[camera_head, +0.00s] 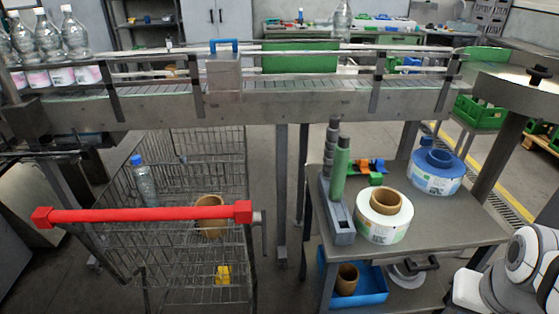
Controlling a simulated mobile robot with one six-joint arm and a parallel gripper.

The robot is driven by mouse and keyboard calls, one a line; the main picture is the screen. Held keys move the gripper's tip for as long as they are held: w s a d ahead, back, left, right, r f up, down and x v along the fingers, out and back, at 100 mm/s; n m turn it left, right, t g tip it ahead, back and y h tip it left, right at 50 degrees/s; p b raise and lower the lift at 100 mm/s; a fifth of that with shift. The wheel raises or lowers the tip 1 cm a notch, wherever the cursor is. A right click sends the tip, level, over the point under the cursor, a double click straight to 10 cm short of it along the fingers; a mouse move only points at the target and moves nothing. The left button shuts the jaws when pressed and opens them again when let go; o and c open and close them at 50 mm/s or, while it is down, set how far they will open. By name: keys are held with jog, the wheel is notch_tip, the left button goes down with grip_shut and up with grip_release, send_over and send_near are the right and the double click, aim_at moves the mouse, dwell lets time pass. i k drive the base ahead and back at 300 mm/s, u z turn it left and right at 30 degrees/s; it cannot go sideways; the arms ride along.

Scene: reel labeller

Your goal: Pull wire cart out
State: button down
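The wire cart (170,262) stands at the left, its far part under the conveyor. Its red handle bar (145,214) faces me, with a red block at each end. In the cart are a clear bottle with a blue cap (145,183), a brown cardboard core (210,216) and a small yellow item (223,274). White and dark arm links of mine show at the lower right. My gripper is not in view, and nothing of mine touches the cart in this view.
The conveyor (165,108) crosses the scene behind, carrying bottles at its left end. A grey table (465,222) at the right holds label reels, with a blue bin (370,284) on its lower shelf. A conveyor leg stands between cart and table. Some floor between them is open.

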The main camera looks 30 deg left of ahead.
aim_at(44, 218)
jog(key=u, duration=1.55)
jog(key=k, duration=0.5)
jog(key=u, duration=0.55)
jog(key=i, duration=0.7)
jog(key=u, duration=0.1)
